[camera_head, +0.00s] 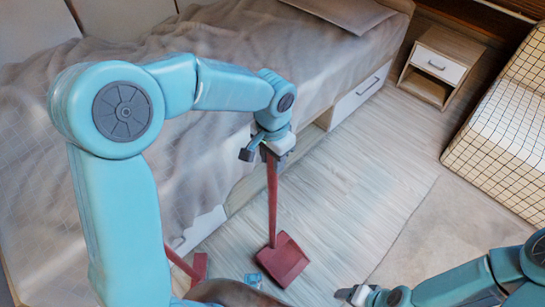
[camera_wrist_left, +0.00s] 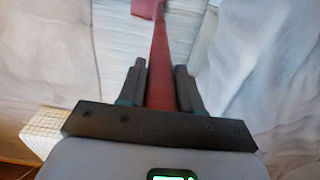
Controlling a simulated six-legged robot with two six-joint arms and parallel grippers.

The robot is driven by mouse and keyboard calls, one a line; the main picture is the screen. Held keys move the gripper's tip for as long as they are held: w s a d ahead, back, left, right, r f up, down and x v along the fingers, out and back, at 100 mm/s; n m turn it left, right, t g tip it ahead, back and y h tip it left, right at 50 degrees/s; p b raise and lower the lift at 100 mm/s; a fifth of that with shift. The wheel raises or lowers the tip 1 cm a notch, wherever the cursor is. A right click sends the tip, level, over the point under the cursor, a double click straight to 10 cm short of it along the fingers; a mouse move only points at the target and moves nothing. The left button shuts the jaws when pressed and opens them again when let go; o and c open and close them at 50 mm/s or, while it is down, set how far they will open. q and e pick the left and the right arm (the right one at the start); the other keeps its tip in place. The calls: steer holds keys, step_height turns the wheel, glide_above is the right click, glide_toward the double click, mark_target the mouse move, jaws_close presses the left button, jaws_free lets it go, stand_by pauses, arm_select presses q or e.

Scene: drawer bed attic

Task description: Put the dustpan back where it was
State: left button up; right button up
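The red dustpan (camera_head: 283,262) hangs upright by its long handle, with its pan at the bottom over the pale wood floor. I cannot tell whether the pan touches the floor. My left gripper (camera_head: 266,150) is shut on the upper handle beside the bed. In the left wrist view, the red handle (camera_wrist_left: 162,70) runs between the two dark fingers (camera_wrist_left: 160,88), and part of the pan (camera_wrist_left: 147,9) shows at the top edge. My right gripper (camera_head: 352,294) is low at the bottom right, apart from the dustpan; its opening is not clear.
The bed (camera_head: 180,130) with a grey cover fills the left, with a white drawer front (camera_head: 360,92) in its side. Another red object (camera_head: 198,268) is at lower left.

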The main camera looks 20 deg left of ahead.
arm_select(q)
steer(key=o, duration=0.3)
step_height(320, 180, up, 12)
steer(key=p, duration=0.3)
steer(key=shift+r, duration=0.2)
steer(key=shift+s, duration=0.1)
stand_by(0.3)
